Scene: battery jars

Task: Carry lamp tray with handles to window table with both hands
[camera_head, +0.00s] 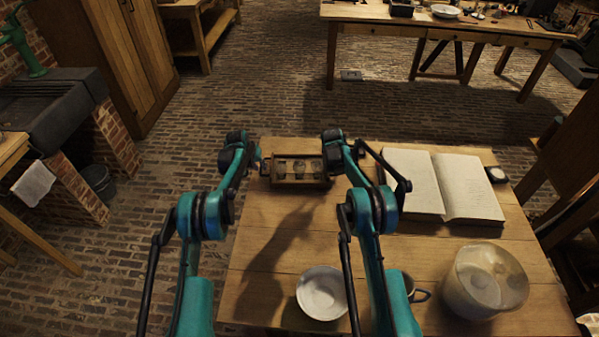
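The lamp tray (301,184) is a small dark wooden tray with several small round items in it. It sits near the far edge of the wooden table (262,215) in front of me, left of an open book. A dark handle shows at its left end; its right end is partly covered by my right arm. My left gripper (258,161) is at the left handle, but its fingers are too small to tell open from shut. My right gripper (332,160) is at the tray's right end, with its fingers mostly hidden behind my arm.
The near table also holds the open book (415,185), a white bowl (322,292), a cup (417,290) and a large glass jar (485,282). A long cluttered table (440,22) stands across the open brick floor. A sink (50,105) and cabinet (110,50) stand left.

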